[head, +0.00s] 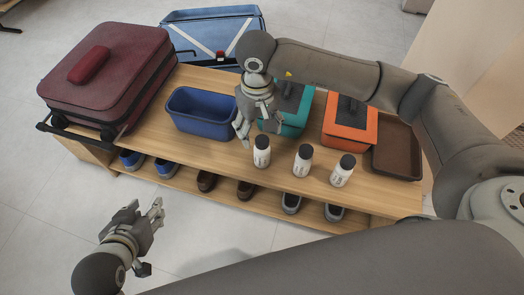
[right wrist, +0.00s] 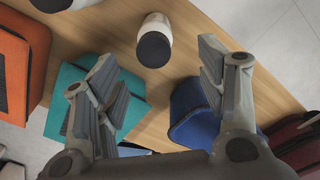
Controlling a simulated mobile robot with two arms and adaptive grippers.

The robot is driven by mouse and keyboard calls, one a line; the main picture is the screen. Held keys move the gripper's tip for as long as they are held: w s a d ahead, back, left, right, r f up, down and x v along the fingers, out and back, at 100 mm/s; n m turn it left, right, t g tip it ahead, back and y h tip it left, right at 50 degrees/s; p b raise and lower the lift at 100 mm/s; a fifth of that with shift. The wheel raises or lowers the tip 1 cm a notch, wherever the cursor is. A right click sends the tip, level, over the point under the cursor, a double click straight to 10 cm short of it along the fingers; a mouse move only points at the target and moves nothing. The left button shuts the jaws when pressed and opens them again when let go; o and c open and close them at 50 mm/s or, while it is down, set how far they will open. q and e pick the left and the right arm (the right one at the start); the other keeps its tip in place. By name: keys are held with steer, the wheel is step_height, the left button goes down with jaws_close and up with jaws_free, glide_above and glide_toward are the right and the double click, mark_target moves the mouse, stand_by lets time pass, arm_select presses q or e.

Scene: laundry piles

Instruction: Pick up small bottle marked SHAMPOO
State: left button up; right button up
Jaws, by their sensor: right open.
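Three small white bottles with black caps stand upright in a row on the wooden bench: a left one (head: 262,152), a middle one (head: 303,161) and a right one (head: 342,172). Their labels are too small to read, so I cannot tell which says SHAMPOO. My right gripper (head: 245,130) is open and empty, above the bench just behind and left of the left bottle. In the right wrist view, a bottle (right wrist: 156,41) shows just beyond the gap between the open fingers (right wrist: 162,70), apart from them. My left gripper (head: 147,212) is open and empty, in front of the bench.
A blue bin (head: 190,121), a teal box (head: 298,110), an orange box (head: 350,137) and a brown tray (head: 396,150) stand behind the bottles. A maroon suitcase (head: 105,75) lies at left, a blue suitcase (head: 190,28) behind. Shoes (head: 207,181) sit on the lower shelf.

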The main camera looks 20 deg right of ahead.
mark_target(259, 140)
step_height(259, 140, down, 4)
steer(key=shift+s+f+b, duration=0.1)
steer(key=shift+f+b, duration=0.15)
steer(key=shift+b, duration=0.05)
steer(key=f, duration=0.3)
steer(key=f+b, duration=0.1)
steer(key=shift+s+d+f, duration=0.15)
steer(key=shift+d+f, duration=0.05)
steer(key=shift+d, duration=0.15)
steer(key=shift+f, duration=0.2)
arm_select(q)
steer(key=w+d+r+t+h, duration=0.1)
steer(key=w+d+r+t, duration=0.1)
steer(key=w+r+t, duration=0.3)
step_height(259, 140, up, 2)
steer(key=shift+w+d+r, duration=0.1)
steer(key=shift+w+d, duration=0.3)
steer(key=shift+w, duration=0.3)
arm_select(e)
steer(key=c, duration=1.2)
